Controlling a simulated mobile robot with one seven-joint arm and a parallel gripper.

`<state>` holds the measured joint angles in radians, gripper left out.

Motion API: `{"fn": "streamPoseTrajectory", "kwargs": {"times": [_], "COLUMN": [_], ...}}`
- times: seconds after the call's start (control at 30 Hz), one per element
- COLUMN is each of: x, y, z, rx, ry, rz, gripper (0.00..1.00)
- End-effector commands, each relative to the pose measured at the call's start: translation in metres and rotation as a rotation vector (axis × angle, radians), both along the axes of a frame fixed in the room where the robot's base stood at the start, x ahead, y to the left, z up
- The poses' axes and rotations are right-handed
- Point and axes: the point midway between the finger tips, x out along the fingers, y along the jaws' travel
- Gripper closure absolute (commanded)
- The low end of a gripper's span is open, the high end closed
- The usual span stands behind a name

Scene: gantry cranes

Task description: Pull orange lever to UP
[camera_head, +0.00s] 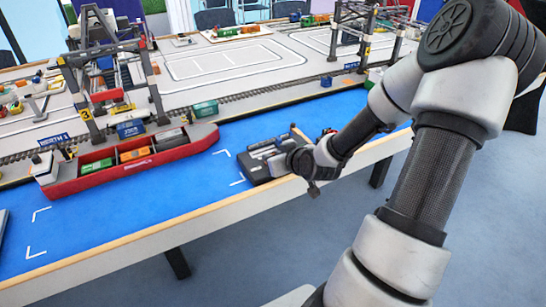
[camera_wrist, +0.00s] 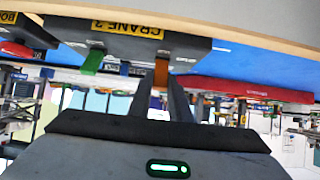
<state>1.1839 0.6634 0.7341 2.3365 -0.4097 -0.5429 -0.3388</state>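The orange lever (camera_wrist: 161,72) stands out from a dark control box marked CRANE 3 (camera_wrist: 125,35), which appears upside down in the wrist view. My gripper (camera_wrist: 162,84) is at this lever, with its dark fingers close on either side of the lever's end. I cannot tell whether they press on it. In the head view the dark control box (camera_head: 258,172) is at the table's front edge, and my gripper (camera_head: 298,160) is at its right end, mostly hidden by my wrist. The lever's UP marking is not readable.
A green lever (camera_wrist: 93,62) and a blue lever (camera_wrist: 125,68) are beside the orange one. A red ship (camera_head: 135,165) with containers lies left of the box on the blue surface. A gantry crane (camera_head: 105,75) stands behind it. Blue surface between ship and box is clear.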

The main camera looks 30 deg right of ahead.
Motion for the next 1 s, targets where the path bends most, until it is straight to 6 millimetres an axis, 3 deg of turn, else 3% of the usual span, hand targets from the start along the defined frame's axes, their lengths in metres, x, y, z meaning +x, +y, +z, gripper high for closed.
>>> {"fn": "streamPoseTrajectory", "kwargs": {"times": [0.03, 0.1, 0.47, 0.67, 0.9, 1.0], "x": [0.0, 0.0, -0.003, -0.029, -0.078, -0.082], "y": [0.0, 0.0, -0.001, -0.002, -0.004, -0.002], "z": [0.0, 0.0, 0.003, 0.023, 0.057, 0.064], "rx": [0.0, 0.0, -0.001, -0.003, -0.001, 0.009], "ry": [0.0, 0.0, 0.001, 0.002, 0.002, 0.001], "rz": [0.0, 0.0, -0.001, -0.001, -0.004, 0.0], "gripper": [0.75, 0.64, 0.64, 0.64, 0.64, 0.64]}}
